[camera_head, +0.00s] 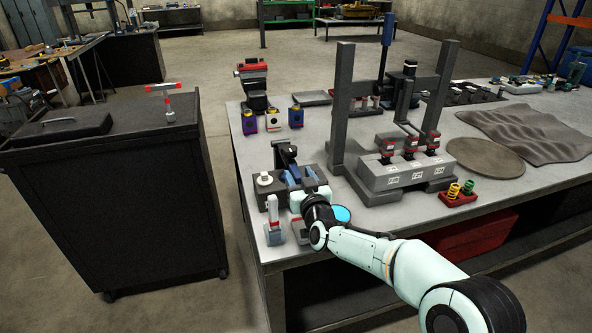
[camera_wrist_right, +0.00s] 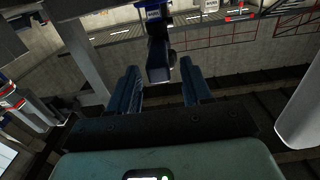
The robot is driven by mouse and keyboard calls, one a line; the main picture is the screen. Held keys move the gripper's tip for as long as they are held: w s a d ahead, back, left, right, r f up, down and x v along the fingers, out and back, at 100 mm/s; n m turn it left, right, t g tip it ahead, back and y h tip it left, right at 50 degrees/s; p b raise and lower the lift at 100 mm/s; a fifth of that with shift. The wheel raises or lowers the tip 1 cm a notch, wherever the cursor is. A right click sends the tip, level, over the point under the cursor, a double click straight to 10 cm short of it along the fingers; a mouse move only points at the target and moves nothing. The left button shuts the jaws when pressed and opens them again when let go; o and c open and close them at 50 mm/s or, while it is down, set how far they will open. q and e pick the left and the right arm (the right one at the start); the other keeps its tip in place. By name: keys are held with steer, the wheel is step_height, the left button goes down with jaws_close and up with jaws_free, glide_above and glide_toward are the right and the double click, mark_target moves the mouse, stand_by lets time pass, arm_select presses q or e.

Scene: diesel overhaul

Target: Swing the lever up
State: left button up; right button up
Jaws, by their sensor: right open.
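A dark upright lever (camera_head: 283,152) stands on a small grey block-like fixture (camera_head: 265,190) at the near left corner of the workbench. My right gripper (camera_head: 293,173) is at this fixture, close to the lever. In the right wrist view its two blue fingers (camera_wrist_right: 161,78) are apart, with the dark lever (camera_wrist_right: 158,62) showing between their tips. A gap shows on each side, so the gripper is not closed on it. The gripper and wrist hide part of the fixture in the head view. My left gripper is not in view.
A grey press frame (camera_head: 343,105) with a tall blue handle (camera_head: 387,32) stands right of the fixture. A black cabinet (camera_head: 115,190) is left, across a floor gap.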

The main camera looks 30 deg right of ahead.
mark_target(296, 171)
steer(key=shift+x, duration=1.6)
jaws_close()
steer(key=shift+r+p, duration=0.1)
steer(key=shift+p, duration=0.2)
